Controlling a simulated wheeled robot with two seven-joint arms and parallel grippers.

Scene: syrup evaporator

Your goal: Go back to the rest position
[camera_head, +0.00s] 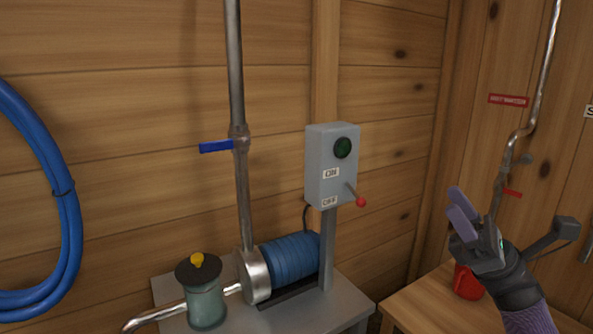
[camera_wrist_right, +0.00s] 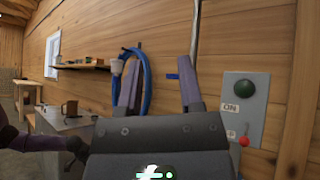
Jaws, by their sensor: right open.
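My right gripper (camera_head: 454,205) is in the lower right of the head view, with its purple fingers apart and nothing between them. It also shows in the right wrist view (camera_wrist_right: 160,75), open and empty. It is to the right of the grey switch box (camera_head: 323,166), clear of it. The box has a dark green lamp (camera_head: 343,148), ON and OFF labels and a red-knobbed lever (camera_head: 361,202) that slants down. A purple and dark arm part, apparently my left arm, shows at the left edge of the wrist view; its fingers cannot be made out.
A pump with a blue motor (camera_head: 290,258) and a green canister (camera_head: 206,305) stand on a grey bench (camera_head: 345,306). A blue-handled valve (camera_head: 216,146) is on the pipe above. A red mug (camera_head: 467,283) sits on a wooden table (camera_head: 425,302) behind my right gripper. A blue hose (camera_head: 68,215) hangs left.

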